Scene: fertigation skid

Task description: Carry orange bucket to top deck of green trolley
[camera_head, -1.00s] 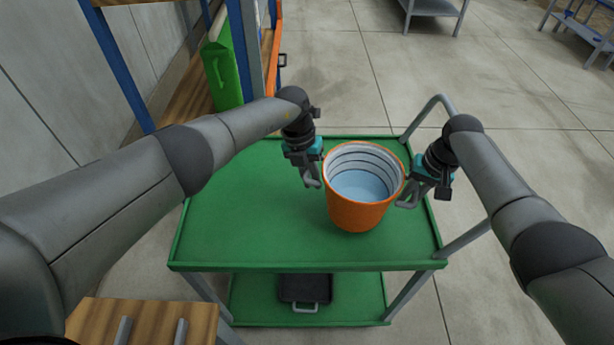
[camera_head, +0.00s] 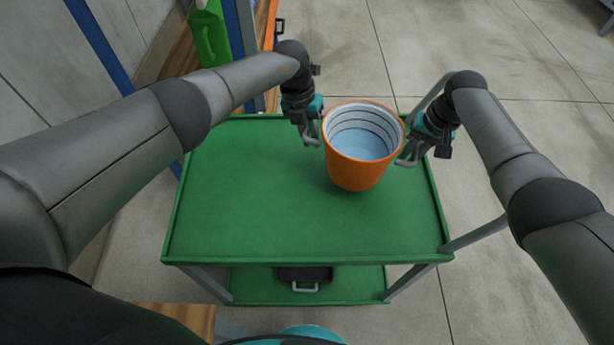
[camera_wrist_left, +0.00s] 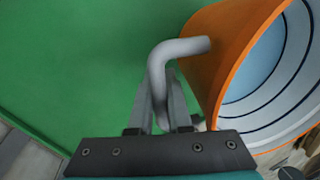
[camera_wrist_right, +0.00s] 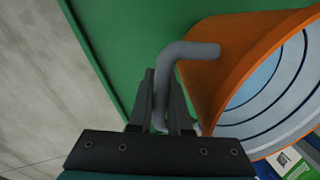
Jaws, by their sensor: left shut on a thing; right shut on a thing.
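The orange bucket (camera_head: 356,174) is upright, with a pale ringed inside and light blue bottom. It is over the far right part of the green trolley's top deck (camera_head: 270,215); I cannot tell whether its base touches the deck. My left gripper (camera_head: 311,139) is shut on the grey handle (camera_wrist_left: 160,75) on the bucket's left side. My right gripper (camera_head: 408,158) is shut on the grey handle (camera_wrist_right: 168,75) on its right side. The bucket also shows in the left wrist view (camera_wrist_left: 205,65) and the right wrist view (camera_wrist_right: 205,70). Its underside is hidden.
A black case (camera_head: 305,274) with a grey handle lies on the trolley's lower deck (camera_head: 350,285). A green container (camera_head: 209,40) stands on a wooden shelf at the back left. The deck's left and front are bare. Concrete floor lies right of the trolley.

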